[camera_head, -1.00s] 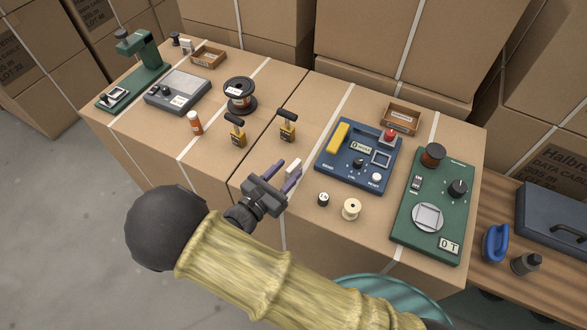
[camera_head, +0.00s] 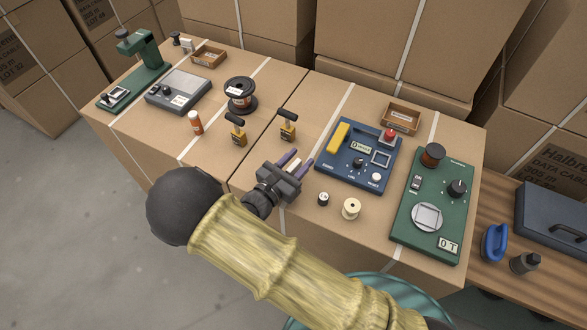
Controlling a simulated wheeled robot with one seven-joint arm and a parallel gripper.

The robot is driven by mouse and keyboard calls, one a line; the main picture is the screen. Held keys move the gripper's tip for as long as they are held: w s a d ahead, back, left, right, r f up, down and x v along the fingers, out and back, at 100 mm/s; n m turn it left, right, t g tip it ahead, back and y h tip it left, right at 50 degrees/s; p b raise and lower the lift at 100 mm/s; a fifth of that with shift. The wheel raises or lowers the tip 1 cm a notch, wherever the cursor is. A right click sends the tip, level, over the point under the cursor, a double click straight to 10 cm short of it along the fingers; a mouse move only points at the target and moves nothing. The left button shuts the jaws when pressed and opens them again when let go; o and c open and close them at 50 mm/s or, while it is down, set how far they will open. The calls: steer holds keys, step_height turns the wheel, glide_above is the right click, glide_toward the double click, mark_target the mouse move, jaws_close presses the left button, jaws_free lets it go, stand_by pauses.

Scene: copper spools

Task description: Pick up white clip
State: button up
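A small white object (camera_head: 188,46) stands at the far left back of the cardboard boxes, beside a small dark spool (camera_head: 175,39). It may be the white clip, but it is too small to tell. My gripper (camera_head: 300,162) is over the near edge of the right box, left of the blue panel (camera_head: 358,154).
An orange bottle (camera_head: 195,123), a large dark spool (camera_head: 240,95), a grey scale (camera_head: 178,92) and a green stand (camera_head: 140,62) are on the left box. A cream spool (camera_head: 351,208) and green panel (camera_head: 432,205) are right.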

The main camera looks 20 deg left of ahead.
mark_target(298, 161)
jaws_close()
steer(key=shift+r, duration=0.1)
stand_by(0.3)
step_height(298, 161, up, 10)
steer(key=shift+f, duration=0.1)
stand_by(0.4)
stand_by(0.3)
